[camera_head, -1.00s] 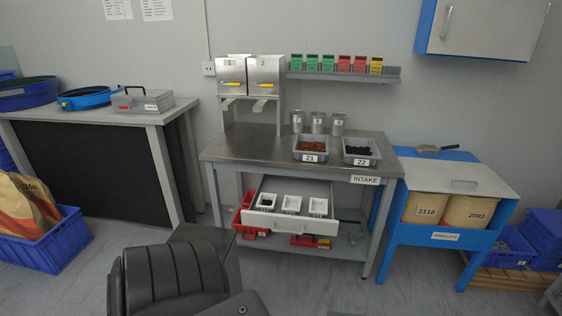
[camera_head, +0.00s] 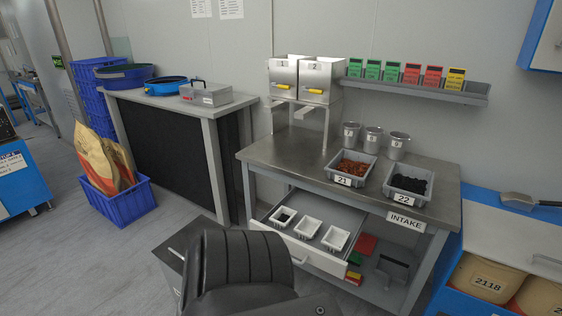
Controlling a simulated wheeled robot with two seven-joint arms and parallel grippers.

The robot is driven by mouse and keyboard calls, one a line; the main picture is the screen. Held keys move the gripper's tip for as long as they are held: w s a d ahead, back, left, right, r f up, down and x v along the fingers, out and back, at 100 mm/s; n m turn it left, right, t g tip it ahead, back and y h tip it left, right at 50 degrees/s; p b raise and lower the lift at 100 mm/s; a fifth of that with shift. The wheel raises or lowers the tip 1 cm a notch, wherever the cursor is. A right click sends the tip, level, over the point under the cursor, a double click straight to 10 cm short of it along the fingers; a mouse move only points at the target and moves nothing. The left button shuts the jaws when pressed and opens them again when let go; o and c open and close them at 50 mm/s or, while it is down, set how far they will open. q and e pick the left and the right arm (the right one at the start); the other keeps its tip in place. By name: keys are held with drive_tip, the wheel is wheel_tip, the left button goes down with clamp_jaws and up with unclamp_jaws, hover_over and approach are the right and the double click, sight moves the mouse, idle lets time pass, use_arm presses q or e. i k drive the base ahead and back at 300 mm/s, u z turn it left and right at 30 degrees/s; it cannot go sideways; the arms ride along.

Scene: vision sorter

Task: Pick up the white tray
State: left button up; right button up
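Three small white trays stand in a row in the open drawer under the steel table, in the head view. The left white tray (camera_head: 277,225) has dark contents. The middle white tray (camera_head: 304,234) and the right white tray (camera_head: 333,246) look empty. The pulled-out drawer (camera_head: 312,253) has a pale front, partly hidden by a black ribbed shape at the bottom of the view. Neither of my grippers is in view, and nothing is seen touching the trays.
The steel table (camera_head: 290,160) above the drawer carries grey bin 21 (camera_head: 345,181), grey bin 22 (camera_head: 402,197) and several metal cups. A blue bench (camera_head: 500,215) stands at right. A blue crate (camera_head: 130,208) with a sack stands at left.

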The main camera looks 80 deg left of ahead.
sight(283, 217)
drive_tip(key=u, duration=0.65)
drive_tip(key=i, duration=0.7)
drive_tip(key=u, duration=0.85)
